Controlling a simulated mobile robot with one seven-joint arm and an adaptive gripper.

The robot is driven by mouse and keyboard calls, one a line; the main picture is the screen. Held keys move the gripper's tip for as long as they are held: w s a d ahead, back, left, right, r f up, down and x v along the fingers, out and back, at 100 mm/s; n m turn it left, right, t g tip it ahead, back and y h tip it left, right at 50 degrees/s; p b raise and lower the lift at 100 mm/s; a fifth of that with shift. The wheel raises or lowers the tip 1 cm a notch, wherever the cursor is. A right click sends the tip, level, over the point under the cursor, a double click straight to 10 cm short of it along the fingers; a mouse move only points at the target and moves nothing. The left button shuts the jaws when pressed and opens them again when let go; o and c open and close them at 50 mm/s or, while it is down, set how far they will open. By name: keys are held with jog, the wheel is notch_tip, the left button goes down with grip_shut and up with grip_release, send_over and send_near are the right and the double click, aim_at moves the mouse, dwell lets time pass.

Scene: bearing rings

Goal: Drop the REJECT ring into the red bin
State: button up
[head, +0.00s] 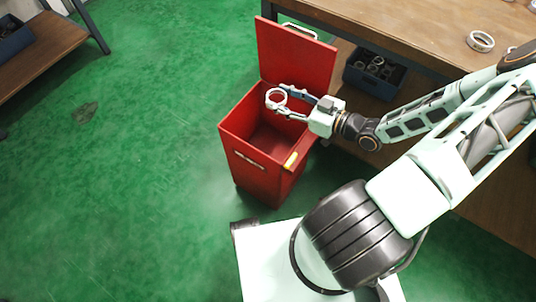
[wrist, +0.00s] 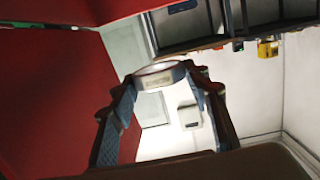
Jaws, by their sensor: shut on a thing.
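A pale metal ring (head: 268,98) is held between the fingertips of my gripper (head: 280,98). My gripper reaches in from the right, and the ring appears above the bin's open top. The bin's inside looks empty where visible; part is hidden by my gripper.
A wooden workbench (head: 420,25) stands behind and to the right, with light rings (head: 480,41) on top. A dark blue crate (head: 358,78) of rings sits below it. A low shelf (head: 40,60) stands at far left. The green floor (head: 130,170) between is clear.

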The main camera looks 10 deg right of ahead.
notch_tip(320, 180, down, 3)
jog(key=shift+f+b, duration=0.1)
jog(key=shift+b, duration=0.8)
jog(key=o, duration=1.3)
jog(key=v, duration=1.2)
jog(key=shift+f, duration=0.1)
